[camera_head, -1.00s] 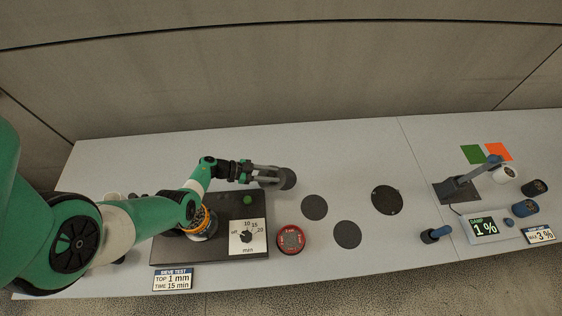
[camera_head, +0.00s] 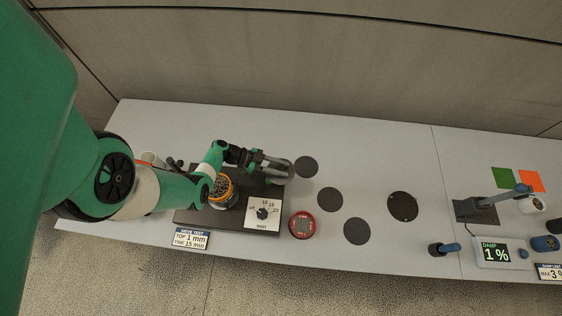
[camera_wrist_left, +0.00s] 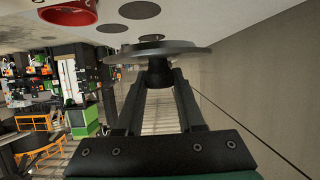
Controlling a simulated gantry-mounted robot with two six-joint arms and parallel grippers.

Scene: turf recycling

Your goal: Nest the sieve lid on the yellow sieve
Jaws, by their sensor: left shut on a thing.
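The sieve lid (camera_wrist_left: 190,51) is a grey disc in the left wrist view, held by its underside knob or stem between the fingertips. My left gripper (camera_wrist_left: 158,72) is shut on it. In the head view my left gripper (camera_head: 281,170) is above the back right corner of the dark shaker base, and the lid is hard to tell from the fingers. The yellow sieve (camera_head: 233,190) stands on the shaker base to the left of the gripper, filled with grey grains and partly covered by my left arm. My right gripper is not in view.
The shaker base (camera_head: 205,216) carries a white timer dial (camera_head: 262,213). A red-rimmed round piece (camera_head: 302,225) sits to its right. Several flat dark discs, such as one (camera_head: 330,199), mark the table. A damp meter (camera_head: 494,252) stands at the right. The back middle is clear.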

